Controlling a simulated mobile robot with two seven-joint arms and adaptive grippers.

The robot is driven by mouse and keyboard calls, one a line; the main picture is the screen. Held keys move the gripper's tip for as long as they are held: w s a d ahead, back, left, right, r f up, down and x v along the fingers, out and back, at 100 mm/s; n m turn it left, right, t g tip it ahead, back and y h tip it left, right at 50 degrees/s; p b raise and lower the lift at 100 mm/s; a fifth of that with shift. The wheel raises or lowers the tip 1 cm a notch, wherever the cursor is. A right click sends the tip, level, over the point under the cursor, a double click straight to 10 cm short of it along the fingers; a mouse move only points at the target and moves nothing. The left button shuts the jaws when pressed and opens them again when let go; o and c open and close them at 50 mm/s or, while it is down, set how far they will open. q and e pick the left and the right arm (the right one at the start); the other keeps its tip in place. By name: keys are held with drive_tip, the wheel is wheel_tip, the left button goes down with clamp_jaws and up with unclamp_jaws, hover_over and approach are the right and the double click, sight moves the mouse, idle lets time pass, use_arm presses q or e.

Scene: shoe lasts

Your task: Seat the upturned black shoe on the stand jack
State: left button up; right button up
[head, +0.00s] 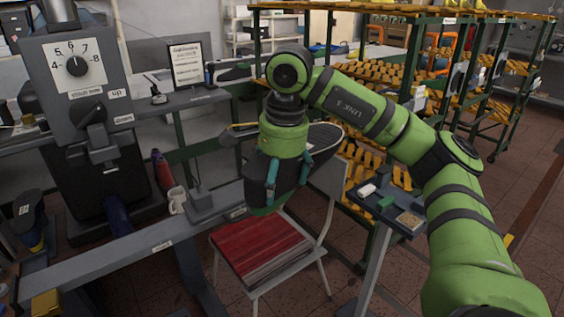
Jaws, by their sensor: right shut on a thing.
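My right gripper (287,188) hangs down from the green arm above the red-seated chair, with its teal fingers shut on the black shoe (322,138). The shoe's flat dark sole faces up and reaches out to the right of the gripper. The gripper hides much of the shoe's middle. A green part shows under its lower left end. A thin grey post on a block (201,205), which looks like the stand jack, stands on the bench to the left of the shoe, apart from it. My left gripper is out of view.
A chair (262,247) stands below the gripper. A small tray stand (392,213) and yellow-slatted racks (470,100) are at right.

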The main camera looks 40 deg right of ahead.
drive_tip(key=s+a+f+n, duration=0.3)
drive_tip(key=a+f+n, duration=0.2)
drive_tip(key=f, duration=0.5)
drive_tip(key=s+a+f+n+g, duration=0.1)
drive_tip(key=s+a+f+n, duration=0.2)
drive_tip(key=f, duration=0.7)
drive_tip(key=s+a+f+n+y, duration=0.1)
drive_tip(key=s+a+f+n, duration=0.2)
drive_tip(key=a+f+n, duration=0.4)
wheel_tip(320, 180, down, 4)
drive_tip(key=shift+s+a+r+n, duration=0.2)
drive_tip(key=shift+s+r+n, duration=0.05)
drive_tip(key=shift+n, duration=0.85)
drive_tip(key=shift+w+a+r, duration=0.15)
